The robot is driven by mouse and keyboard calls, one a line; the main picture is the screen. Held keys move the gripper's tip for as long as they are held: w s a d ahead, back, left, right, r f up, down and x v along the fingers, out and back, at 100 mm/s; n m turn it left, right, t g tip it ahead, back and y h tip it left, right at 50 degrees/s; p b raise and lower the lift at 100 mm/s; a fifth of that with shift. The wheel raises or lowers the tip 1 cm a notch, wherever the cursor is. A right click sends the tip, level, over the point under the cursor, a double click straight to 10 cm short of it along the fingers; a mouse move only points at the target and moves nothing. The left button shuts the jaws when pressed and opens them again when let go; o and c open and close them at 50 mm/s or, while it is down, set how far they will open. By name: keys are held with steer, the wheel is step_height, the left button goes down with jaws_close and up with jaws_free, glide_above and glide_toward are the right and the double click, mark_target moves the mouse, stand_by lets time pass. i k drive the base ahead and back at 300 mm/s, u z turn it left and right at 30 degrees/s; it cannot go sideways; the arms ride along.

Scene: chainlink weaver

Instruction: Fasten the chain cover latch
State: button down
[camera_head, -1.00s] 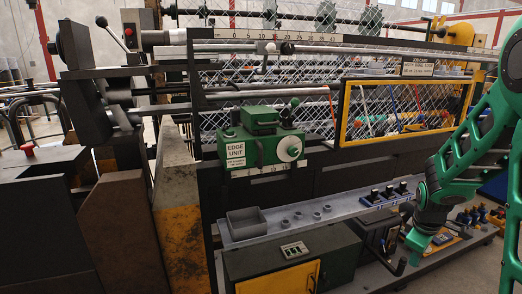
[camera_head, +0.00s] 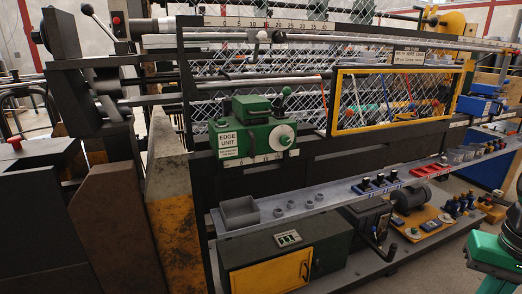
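I cannot make out a latch marked as the chain cover's. A yellow-framed mesh panel (camera_head: 336,102) is set in the machine's front, right of centre, under a "JOB CARD" sign. Lower down, a dark cabinet has a yellow door (camera_head: 262,276) with a small handle at its right side; the door looks shut. Part of my green arm shows at the lower right edge, well right of both the panel and the cabinet. My gripper's fingers are not in view.
A green edge unit (camera_head: 254,140) with a pale dial juts from the machine's front. A grey ledge (camera_head: 330,196) below it carries an open grey box (camera_head: 239,212), small cups and dark knobs. Motor and coloured parts (camera_head: 420,222) sit on the lower shelf.

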mark_target(319, 270)
steer(key=z, duration=1.5)
steer(key=i, duration=0.7)
steer(key=u, duration=2.6)
